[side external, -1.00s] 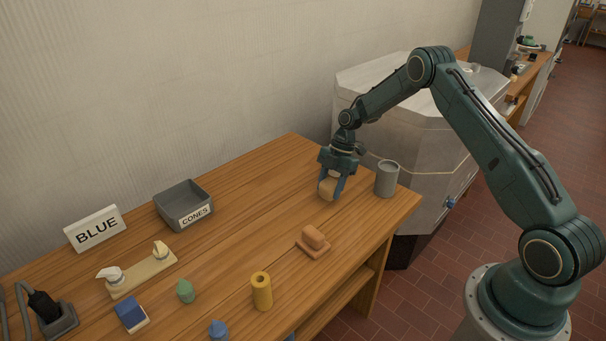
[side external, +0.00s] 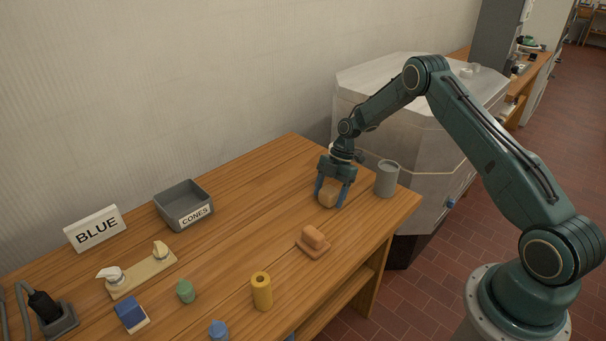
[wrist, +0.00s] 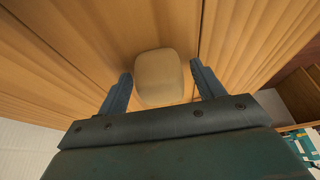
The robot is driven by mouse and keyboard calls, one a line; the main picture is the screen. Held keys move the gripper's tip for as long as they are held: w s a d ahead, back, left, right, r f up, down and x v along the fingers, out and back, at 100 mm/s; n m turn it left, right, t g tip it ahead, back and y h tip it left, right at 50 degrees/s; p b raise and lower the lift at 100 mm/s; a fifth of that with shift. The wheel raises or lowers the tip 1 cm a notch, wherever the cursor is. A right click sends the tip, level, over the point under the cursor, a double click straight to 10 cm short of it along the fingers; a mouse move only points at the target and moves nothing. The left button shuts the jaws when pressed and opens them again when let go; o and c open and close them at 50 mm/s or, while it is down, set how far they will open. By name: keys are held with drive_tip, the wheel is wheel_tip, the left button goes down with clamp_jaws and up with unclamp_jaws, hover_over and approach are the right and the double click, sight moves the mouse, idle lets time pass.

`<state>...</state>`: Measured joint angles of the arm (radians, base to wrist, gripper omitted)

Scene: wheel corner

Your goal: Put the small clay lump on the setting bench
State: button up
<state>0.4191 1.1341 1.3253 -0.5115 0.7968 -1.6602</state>
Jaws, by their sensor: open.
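A small tan clay lump (side external: 328,196) with rounded edges sits on the wooden bench (side external: 270,180), towards its far right end. My gripper (side external: 330,202) points down over the lump with its fingers spread, one on each side. In the wrist view the lump (wrist: 158,78) lies between the open fingers of my gripper (wrist: 162,82), with a gap showing on both sides. The lump appears to rest on the wood.
A grey cup (side external: 387,179) stands close right of my gripper. An orange-brown block on a small base (side external: 313,240) lies nearer the front edge.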

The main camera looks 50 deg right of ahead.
drive_tip(key=v, duration=1.2)
drive_tip(key=shift+r, duration=0.2)
drive_tip(key=shift+a, duration=0.1)
idle(0.4)
drive_tip(key=s+a+r+m+t+h, duration=0.1)
drive_tip(key=s+a+r+m, duration=0.4)
drive_tip(key=r, duration=0.6)
drive_tip(key=s+a+r+m+t+h, duration=0.1)
drive_tip(key=s+a+r+m+h, duration=0.15)
drive_tip(key=s+a+r, duration=0.65)
drive_tip(key=s+a+r+m+t, duration=0.1)
drive_tip(key=s+m, duration=0.4)
drive_tip(key=s, duration=0.5)
drive_tip(key=s+a+r+m+t+h, duration=0.1)
drive_tip(key=s+m, duration=0.4)
drive_tip(key=s, duration=0.5)
wheel_tip(320, 180, up, 2)
drive_tip(key=shift+s+a+r+m+t, duration=0.25)
drive_tip(key=shift+a+m+t, duration=0.15)
drive_tip(key=shift+t, duration=0.5)
